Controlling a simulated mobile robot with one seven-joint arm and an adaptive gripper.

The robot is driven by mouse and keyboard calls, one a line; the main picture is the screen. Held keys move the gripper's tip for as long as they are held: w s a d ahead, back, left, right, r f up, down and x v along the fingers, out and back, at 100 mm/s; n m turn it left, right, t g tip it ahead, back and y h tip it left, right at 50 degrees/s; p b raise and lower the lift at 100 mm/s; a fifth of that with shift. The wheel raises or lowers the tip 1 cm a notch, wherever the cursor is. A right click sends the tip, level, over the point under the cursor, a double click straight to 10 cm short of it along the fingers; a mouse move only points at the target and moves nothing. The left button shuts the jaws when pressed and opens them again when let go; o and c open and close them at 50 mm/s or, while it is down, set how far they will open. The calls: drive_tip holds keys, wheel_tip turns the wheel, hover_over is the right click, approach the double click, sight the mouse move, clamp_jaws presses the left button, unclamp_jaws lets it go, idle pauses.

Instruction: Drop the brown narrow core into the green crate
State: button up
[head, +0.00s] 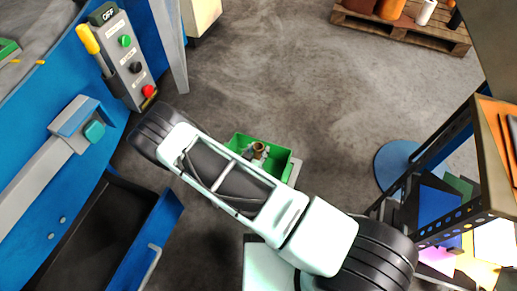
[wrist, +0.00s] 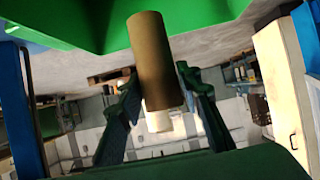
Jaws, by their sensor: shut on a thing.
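The brown narrow core (wrist: 154,48) is a plain tube. In the wrist view it stands between the two dark green fingers of my gripper (wrist: 157,74), which is shut on it. In the head view the brown core (head: 259,147) shows its round end over the opening of the green crate (head: 279,161). The green crate also fills the top of the wrist view (wrist: 70,25). My arm covers the near side of the crate in the head view. I cannot tell how far the core is above the crate floor.
A blue machine with a button panel (head: 130,60) stands at the left, with an open dark bin (head: 100,230) below. A shelf rack (head: 440,200) and a blue round base (head: 395,160) are at the right. A pallet (head: 400,25) lies at the back. Concrete floor between is clear.

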drive_tip(key=o, duration=1)
drive_tip(key=v, duration=1.2)
